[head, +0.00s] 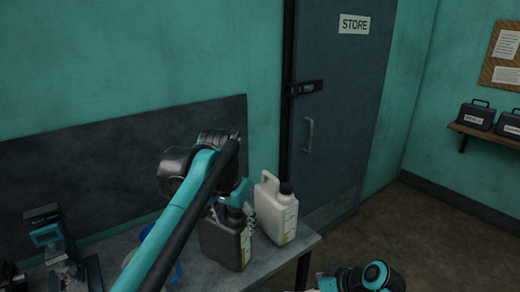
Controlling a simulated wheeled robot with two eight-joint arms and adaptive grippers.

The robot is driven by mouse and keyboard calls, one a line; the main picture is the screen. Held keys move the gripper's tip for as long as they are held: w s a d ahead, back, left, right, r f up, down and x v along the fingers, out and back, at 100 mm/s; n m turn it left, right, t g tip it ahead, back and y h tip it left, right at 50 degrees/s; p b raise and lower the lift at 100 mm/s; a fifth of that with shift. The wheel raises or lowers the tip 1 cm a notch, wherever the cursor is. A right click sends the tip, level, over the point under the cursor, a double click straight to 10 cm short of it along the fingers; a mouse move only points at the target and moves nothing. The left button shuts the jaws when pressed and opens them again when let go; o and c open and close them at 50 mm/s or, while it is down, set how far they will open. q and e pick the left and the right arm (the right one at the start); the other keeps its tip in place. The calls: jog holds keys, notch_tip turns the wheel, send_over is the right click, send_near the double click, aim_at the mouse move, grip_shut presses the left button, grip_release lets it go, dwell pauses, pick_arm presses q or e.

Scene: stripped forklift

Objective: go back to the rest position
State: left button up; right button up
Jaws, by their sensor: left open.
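My left arm reaches in from the bottom left over the bench. My left gripper (234,212) is open at the top of a dark grey jerrycan (224,246). Its ribbed fingers show on both sides of the can's cap; whether they touch it I cannot tell. The dark can stands upright on the bench. Part of my right arm shows at the bottom edge, right of the bench; its gripper is out of the picture.
A white jerrycan (273,212) stands close right of the dark one, near the end of the bench (285,258). A blue round item (171,268) is partly behind my arm. A dark device (47,238) stands left. The STORE door (338,105) is shut. The floor (430,235) on the right is clear.

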pick_arm(q)
jog(key=s+a+f+n+t, duration=0.2)
jog(key=s+a+f, duration=0.3)
jog(key=s+f, duration=0.4)
jog(key=s+a+f+n+t, duration=0.2)
jog(key=s+a+f, duration=0.4)
jog(key=s+f, duration=0.3)
jog(key=shift+s+a+n+y, duration=0.25)
jog(key=shift+s+n+y, duration=0.05)
jog(key=shift+n, duration=0.1)
pick_arm(e)
jog(key=s+d+m+t+h, duration=0.1)
jog(key=s+d+m+h, duration=0.4)
jog(key=s, duration=0.7)
jog(key=shift+s+d+r+m+h, duration=0.15)
jog(key=shift+d+m+h, duration=0.25)
jog(key=shift+m+h, duration=0.25)
